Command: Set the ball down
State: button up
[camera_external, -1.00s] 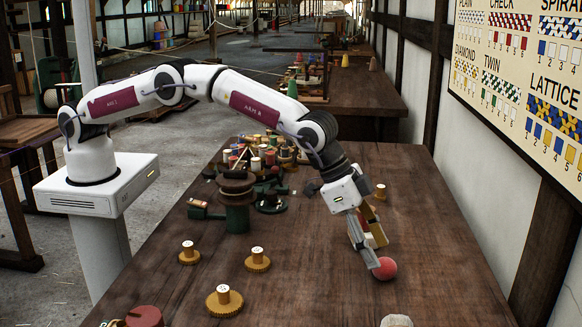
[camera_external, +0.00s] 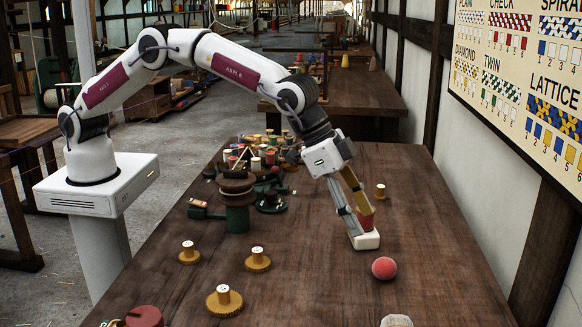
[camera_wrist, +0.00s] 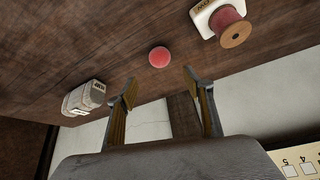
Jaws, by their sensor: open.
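The red ball (camera_external: 384,268) rests on the wooden table (camera_external: 330,290), near its right side. It also shows in the wrist view (camera_wrist: 159,57), beyond my fingertips and apart from them. My gripper (camera_external: 360,222) is above the table, up and to the left of the ball in the external view. In the wrist view my gripper (camera_wrist: 158,85) has its two fingers spread wide with nothing between them.
A red spool on a white labelled base (camera_wrist: 228,24) stands near the ball; in the external view the white base (camera_external: 366,241) shows just past my fingers. A pale object (camera_external: 396,321) is at the front edge. Several spools on yellow bases (camera_external: 224,300) stand to the left.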

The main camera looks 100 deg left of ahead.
jog(key=shift+s+r, duration=0.1)
jog(key=shift+r, duration=0.05)
dwell(0.7)
jog(key=s+a+r+n, duration=0.1)
jog(key=s+a+r, duration=0.7)
jog(key=s+r, duration=0.25)
jog(key=s+a+r+n, duration=0.1)
jog(key=s+a+r, duration=0.7)
jog(key=s+r, duration=0.25)
jog(key=s+a+r+y, duration=0.1)
jog(key=s+a, duration=0.2)
jog(key=s, duration=0.6)
jog(key=s+a, duration=0.3)
jog(key=s, duration=0.5)
jog(key=s+a+f, duration=0.1)
jog(key=s+f, duration=0.1)
jog(key=s, duration=0.5)
jog(key=s+a+f+n, duration=0.1)
jog(key=s+f, duration=0.2)
jog(key=s, duration=0.5)
jog(key=shift+s+a+f, duration=0.25)
jog(key=shift+f, duration=0.05)
